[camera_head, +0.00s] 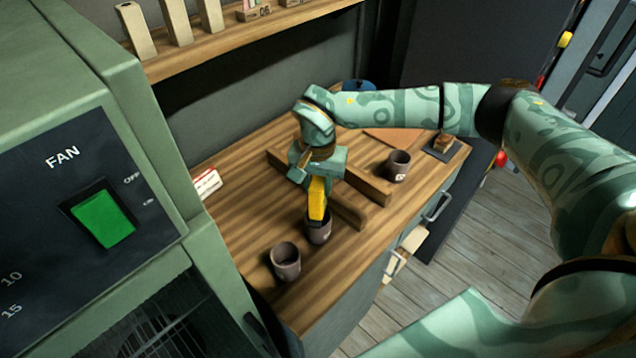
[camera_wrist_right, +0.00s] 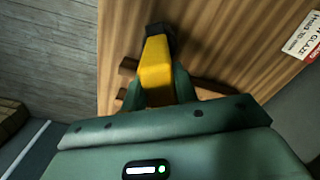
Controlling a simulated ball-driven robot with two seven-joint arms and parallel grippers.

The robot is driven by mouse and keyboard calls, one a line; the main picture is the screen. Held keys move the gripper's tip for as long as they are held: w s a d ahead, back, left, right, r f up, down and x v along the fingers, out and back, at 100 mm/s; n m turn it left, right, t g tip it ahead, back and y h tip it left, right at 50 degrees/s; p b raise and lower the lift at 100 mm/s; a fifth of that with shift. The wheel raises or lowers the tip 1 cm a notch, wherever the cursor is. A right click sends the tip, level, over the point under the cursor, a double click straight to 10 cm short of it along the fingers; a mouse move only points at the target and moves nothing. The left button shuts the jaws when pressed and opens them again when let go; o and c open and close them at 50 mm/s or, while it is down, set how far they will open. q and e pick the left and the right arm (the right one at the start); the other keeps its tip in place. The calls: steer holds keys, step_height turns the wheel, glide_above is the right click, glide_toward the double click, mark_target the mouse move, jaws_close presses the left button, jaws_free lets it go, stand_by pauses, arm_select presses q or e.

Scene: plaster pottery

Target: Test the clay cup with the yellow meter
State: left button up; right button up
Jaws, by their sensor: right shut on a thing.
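My right gripper (camera_head: 318,180) is shut on the yellow meter (camera_head: 317,200) above the wooden worktop (camera_head: 240,215). The meter points down, and its dark tip is at a dark clay cup (camera_head: 319,232), overlapping its mouth; I cannot tell whether it touches the cup. In the right wrist view the yellow meter (camera_wrist_right: 156,62) sits between the fingers, its dark end over the wood. A second dark cup (camera_head: 286,262) stands nearer the front, and a third (camera_head: 397,166) stands further right. My left gripper is not in view.
Wooden bars (camera_head: 348,210) lie beside the middle cup. A red and white card (camera_head: 206,184) lies at the worktop's left. A green cabinet with a FAN switch (camera_head: 104,217) fills the left. A shelf (camera_head: 200,55) hangs behind. A small block (camera_head: 443,143) sits at the right end.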

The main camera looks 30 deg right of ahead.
steer(key=shift+f, duration=0.45)
stand_by(0.5)
steer(key=shift+f, duration=0.1)
stand_by(1.0)
step_height(320, 180, up, 7)
steer(key=p, duration=0.6)
stand_by(1.0)
